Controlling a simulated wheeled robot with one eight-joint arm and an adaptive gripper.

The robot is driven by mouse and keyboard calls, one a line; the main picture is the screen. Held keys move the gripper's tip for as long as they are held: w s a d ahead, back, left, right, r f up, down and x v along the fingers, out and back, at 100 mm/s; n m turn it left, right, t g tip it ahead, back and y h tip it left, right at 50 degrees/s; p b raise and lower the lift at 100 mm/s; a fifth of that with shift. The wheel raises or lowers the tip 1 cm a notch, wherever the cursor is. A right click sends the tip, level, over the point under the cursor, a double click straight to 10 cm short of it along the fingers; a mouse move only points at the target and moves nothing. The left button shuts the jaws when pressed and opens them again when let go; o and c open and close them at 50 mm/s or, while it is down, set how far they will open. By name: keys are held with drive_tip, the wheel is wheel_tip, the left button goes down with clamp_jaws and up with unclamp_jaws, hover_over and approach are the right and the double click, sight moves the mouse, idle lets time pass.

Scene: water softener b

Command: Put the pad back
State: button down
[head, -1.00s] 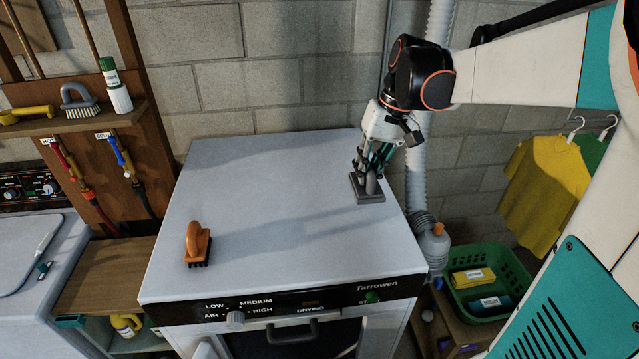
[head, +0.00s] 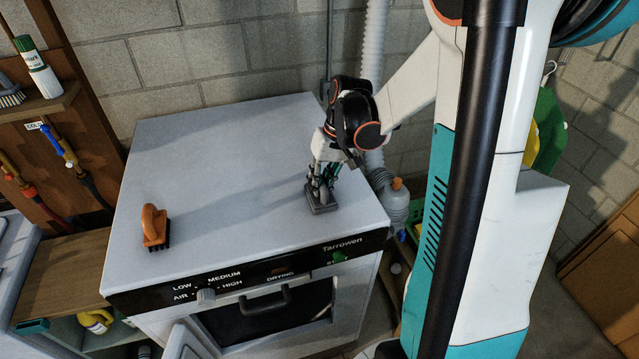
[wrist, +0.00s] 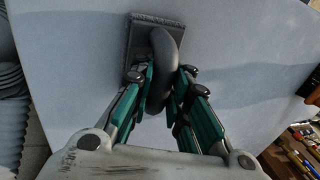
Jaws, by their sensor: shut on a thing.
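The pad (head: 321,206) is a grey flat plate with a dark curved handle. It is over the right front part of the white dryer top (head: 215,170), near the control panel edge. I cannot tell whether it touches the surface. My gripper (head: 322,182) points down from above, shut on the pad's handle. In the wrist view my gripper (wrist: 165,76) has its green-sided fingers on both sides of the handle (wrist: 163,45), with the plate (wrist: 142,30) beyond. The fingers partly hide the handle.
An orange brush (head: 154,227) stands at the dryer's left front. A wooden shelf (head: 45,105) at the left holds a white bottle (head: 40,75) and a brush. The dryer top's middle is clear.

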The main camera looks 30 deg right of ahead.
drive_tip(key=shift+s, duration=0.1)
drive_tip(key=shift+f, duration=0.15)
drive_tip(key=c, duration=1.5)
unclamp_jaws()
drive_tip(key=shift+c, duration=0.2)
drive_tip(key=v, duration=1.2)
drive_tip(key=shift+r+p, duration=0.2)
drive_tip(key=shift+p, duration=0.1)
